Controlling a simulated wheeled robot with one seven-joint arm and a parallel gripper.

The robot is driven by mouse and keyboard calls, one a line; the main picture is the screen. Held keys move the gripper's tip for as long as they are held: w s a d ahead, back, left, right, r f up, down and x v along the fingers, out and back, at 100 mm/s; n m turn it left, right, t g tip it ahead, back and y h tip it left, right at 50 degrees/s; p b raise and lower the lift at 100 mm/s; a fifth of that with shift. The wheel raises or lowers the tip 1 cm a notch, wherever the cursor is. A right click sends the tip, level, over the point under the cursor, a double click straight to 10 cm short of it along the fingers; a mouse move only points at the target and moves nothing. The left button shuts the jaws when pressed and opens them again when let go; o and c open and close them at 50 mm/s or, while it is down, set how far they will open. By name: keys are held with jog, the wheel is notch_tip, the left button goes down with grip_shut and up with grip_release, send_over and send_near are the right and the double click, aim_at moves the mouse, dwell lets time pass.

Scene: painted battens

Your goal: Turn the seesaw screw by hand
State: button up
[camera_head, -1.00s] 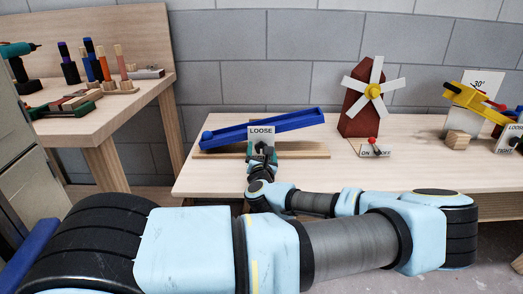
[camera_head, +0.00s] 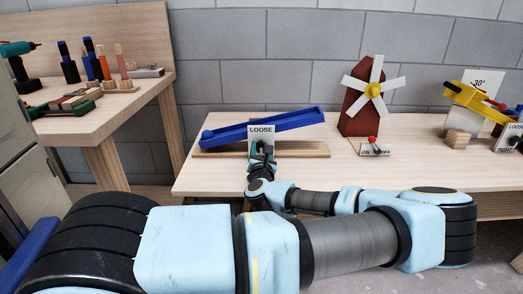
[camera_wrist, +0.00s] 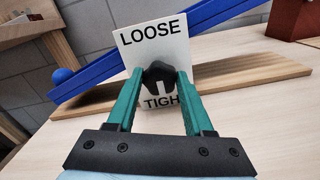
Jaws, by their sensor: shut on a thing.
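The blue seesaw (camera_head: 290,120) tilts on its wooden base (camera_head: 305,151), its left end low and its right end high. It also shows in the wrist view (camera_wrist: 104,68). A white plate (camera_wrist: 172,45) in front of it reads LOOSE at the top and TIGHT, partly covered, at the bottom. The black screw knob (camera_wrist: 159,73) sits on the plate between the two words. My gripper (camera_wrist: 160,82) has its green fingers shut on this knob, one on each side. In the head view my gripper (camera_head: 260,158) is small and partly hidden by its wrist.
A blue ball (camera_head: 207,134) rests at the seesaw's low left end. A red windmill (camera_head: 361,108) with an ON/OFF switch plate (camera_head: 375,150) stands to the right. A yellow lever device (camera_head: 470,97) is further right. The table front (camera_head: 350,175) is mostly clear.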

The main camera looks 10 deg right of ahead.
jog(key=shift+n, duration=0.4)
grip_shut()
jog(key=n, duration=0.5)
jog(key=shift+a+n+b, duration=0.1)
jog(key=shift+n+b, duration=0.2)
jog(key=shift+b, duration=0.1)
jog(key=n, duration=0.7)
jog(key=shift+a, duration=0.1)
jog(key=n, duration=0.6)
jog(key=shift+f+n, duration=0.15)
jog(key=shift+n, duration=0.25)
jog(key=n+b, duration=0.1)
jog(key=n, duration=0.5)
jog(key=shift+f, duration=0.1)
jog(key=o, duration=1.3)
grip_release()
